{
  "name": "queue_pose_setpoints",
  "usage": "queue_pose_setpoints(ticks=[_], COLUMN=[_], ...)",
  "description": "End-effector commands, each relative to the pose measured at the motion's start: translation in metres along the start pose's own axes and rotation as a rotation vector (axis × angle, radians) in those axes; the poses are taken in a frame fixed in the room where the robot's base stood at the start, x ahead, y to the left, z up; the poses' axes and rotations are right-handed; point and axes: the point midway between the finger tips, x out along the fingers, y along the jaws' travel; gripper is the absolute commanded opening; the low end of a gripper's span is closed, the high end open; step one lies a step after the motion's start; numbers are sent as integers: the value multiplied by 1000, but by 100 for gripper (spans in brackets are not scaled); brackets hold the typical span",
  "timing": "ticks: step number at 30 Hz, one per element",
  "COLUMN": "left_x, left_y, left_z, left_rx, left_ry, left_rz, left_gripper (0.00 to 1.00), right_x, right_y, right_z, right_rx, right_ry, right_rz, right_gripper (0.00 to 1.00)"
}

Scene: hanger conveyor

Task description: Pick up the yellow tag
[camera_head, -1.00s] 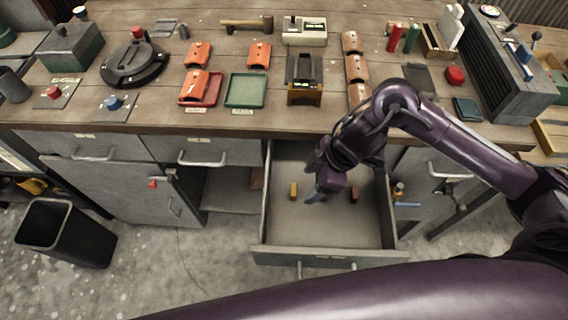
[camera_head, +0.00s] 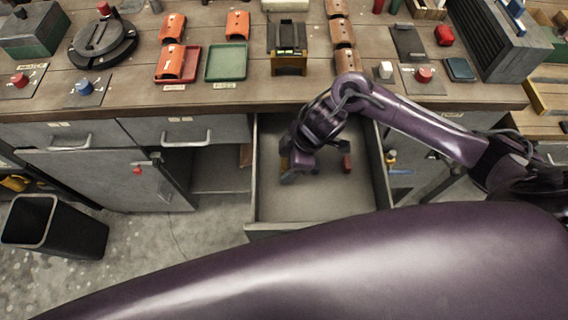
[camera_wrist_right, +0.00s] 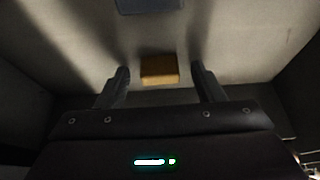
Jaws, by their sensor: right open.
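The yellow tag (camera_wrist_right: 160,69) lies on the floor of the open drawer (camera_head: 325,197). In the right wrist view it is a small yellow-orange block between the two fingers, with gaps on both sides. In the head view only a sliver of the tag (camera_head: 284,163) shows beside my right gripper (camera_head: 288,174), which covers the rest. The right gripper is open, reaches down into the drawer and holds nothing. In the wrist view its fingers (camera_wrist_right: 160,72) stand apart on either side of the tag. My left gripper is not in view.
The drawer walls enclose the hand. The bench top above carries a green tray (camera_head: 226,64), a red tray (camera_head: 178,80) and other parts. A black bin (camera_head: 60,228) stands on the floor at left.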

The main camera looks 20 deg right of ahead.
Motion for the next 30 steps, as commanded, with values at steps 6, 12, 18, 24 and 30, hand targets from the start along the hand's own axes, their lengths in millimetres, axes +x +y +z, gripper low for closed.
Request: queue_pose_setpoints(ticks=[6,12,18,24,30], left_x=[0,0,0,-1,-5], left_y=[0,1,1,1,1], left_z=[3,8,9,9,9], left_rx=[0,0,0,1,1], left_ry=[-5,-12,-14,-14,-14], left_rz=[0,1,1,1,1], left_gripper=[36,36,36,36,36], right_x=[0,0,-1,-4,-24], right_y=[0,0,0,0,1], right_z=[0,0,0,-1,-10], right_rx=[0,1,1,0,-2], right_ry=[-1,-1,-1,0,1], right_rz=[0,0,0,0,3], right_gripper=[50,24,14,14,14])
